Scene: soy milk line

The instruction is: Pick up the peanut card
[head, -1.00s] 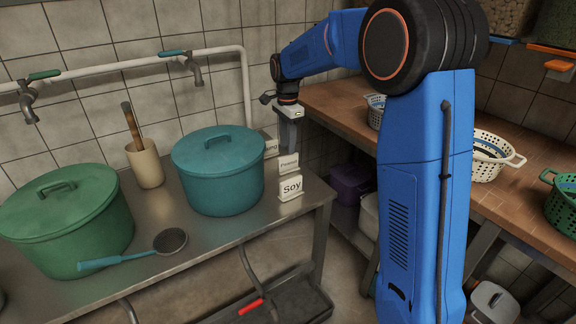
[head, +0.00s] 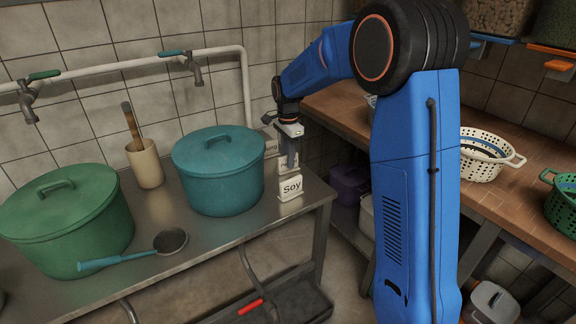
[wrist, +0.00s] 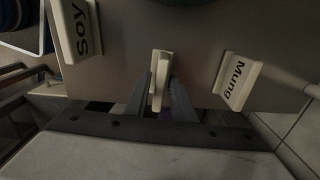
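The peanut card (head: 284,168) is a small white stand on the metal table, between the Soy card (head: 290,188) and the Mung card (head: 271,146). My gripper (head: 291,162) points down at it and hides part of its lettering. In the wrist view the peanut card (wrist: 161,65) stands edge-on between the two dark fingers of my gripper (wrist: 161,88). The fingers are open, one on each side of the card, with a small gap visible. The Soy card (wrist: 80,30) is at upper left and the Mung card (wrist: 237,80) at right.
The teal pot (head: 218,175) stands close left of the cards. A green pot (head: 65,220), a ladle (head: 130,253) and a beige cup (head: 146,163) are further left. A wooden counter (head: 490,200) with baskets runs along the right.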

